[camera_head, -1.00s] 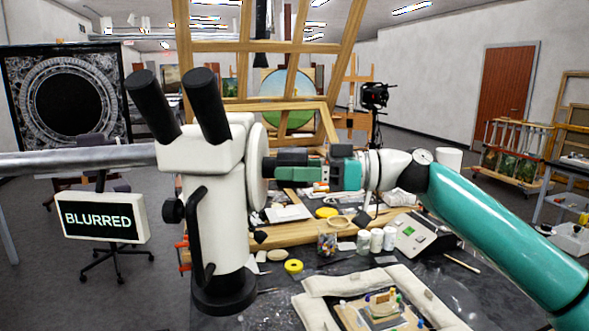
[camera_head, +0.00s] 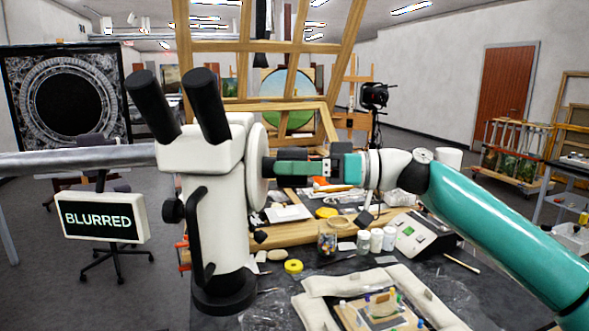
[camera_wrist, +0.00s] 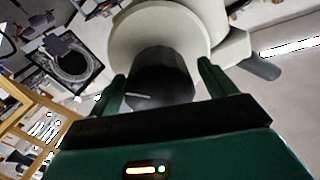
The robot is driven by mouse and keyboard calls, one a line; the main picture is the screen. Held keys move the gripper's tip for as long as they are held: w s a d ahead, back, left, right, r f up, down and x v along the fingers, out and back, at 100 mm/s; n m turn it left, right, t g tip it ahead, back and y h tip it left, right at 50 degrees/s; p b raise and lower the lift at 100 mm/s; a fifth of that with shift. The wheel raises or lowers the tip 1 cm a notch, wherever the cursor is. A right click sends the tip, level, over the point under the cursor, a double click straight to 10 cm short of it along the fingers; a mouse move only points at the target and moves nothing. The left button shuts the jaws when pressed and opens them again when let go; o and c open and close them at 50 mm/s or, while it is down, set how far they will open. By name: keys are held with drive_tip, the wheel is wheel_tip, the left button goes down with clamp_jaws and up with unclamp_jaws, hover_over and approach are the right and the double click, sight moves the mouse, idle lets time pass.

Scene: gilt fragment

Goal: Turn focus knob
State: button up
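A white microscope (camera_head: 213,215) with black eyepieces stands at the table's left edge. Its black focus knob (camera_head: 268,167) sticks out to the right from a round white disc (camera_head: 257,166). In the wrist view the knob (camera_wrist: 160,80) is faceted, with a short pale line on its face. My gripper (camera_head: 279,168) points left at the knob, its fingertips close to the knob's near end. In the wrist view my green fingers (camera_wrist: 161,70) stand on both sides of the knob, with narrow gaps showing. A sign (camera_head: 100,218) left of the microscope reads "BLURRED".
Below my arm, the table holds small white jars (camera_head: 376,240), a jar of coloured bits (camera_head: 327,238), a yellow tape roll (camera_head: 293,266) and a padded tray (camera_head: 335,281). A wooden easel frame (camera_head: 262,104) stands behind. A grey horizontal bar (camera_head: 80,160) runs left from the microscope.

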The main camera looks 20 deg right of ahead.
drive_tip(key=v, duration=1.3)
drive_tip(key=shift+d, duration=0.4)
drive_tip(key=shift+s, duration=0.1)
idle(1.2)
